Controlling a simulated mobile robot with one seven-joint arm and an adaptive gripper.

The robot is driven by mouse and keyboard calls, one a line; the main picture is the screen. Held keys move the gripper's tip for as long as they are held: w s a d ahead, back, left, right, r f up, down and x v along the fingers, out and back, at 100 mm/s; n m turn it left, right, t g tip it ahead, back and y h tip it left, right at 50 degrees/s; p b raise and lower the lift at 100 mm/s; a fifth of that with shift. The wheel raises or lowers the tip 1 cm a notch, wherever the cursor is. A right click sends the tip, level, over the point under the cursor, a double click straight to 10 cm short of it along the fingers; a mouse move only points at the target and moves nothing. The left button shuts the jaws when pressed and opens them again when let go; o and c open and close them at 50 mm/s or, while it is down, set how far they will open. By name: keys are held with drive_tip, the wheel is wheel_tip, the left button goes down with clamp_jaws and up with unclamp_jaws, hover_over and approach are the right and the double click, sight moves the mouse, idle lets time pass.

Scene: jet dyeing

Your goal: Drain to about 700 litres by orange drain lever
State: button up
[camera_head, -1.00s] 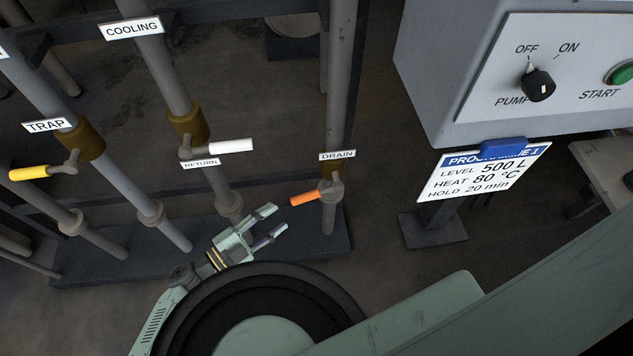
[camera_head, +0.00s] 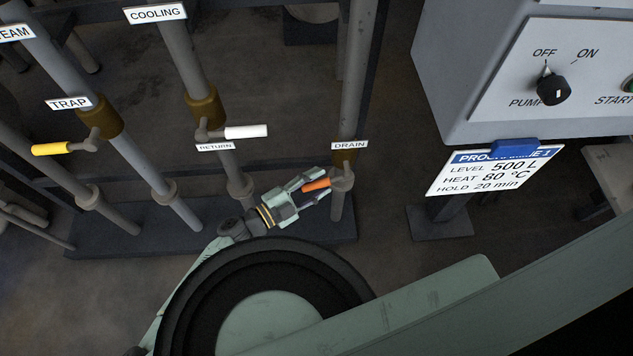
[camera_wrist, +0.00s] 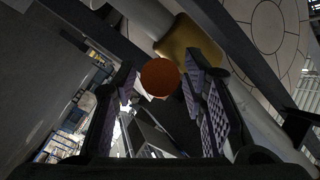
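The orange drain lever (camera_head: 316,184) sticks out to the left from the valve on the drain pipe (camera_head: 339,204), under the DRAIN label (camera_head: 349,145). My gripper (camera_head: 314,184) is at the lever, with its fingers open on either side of the orange handle. In the wrist view the round end of the orange lever (camera_wrist: 160,77) shows between the two padded fingers (camera_wrist: 163,100), with gaps on both sides. No level gauge is in view.
A white return lever (camera_head: 246,132) and a yellow trap lever (camera_head: 51,149) are on pipes to the left. A grey panel with a pump knob (camera_head: 553,89) is at the right. A programme card (camera_head: 495,170) reading level 500 L hangs below it.

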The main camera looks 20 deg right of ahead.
clamp_jaws()
idle(0.5)
idle(0.3)
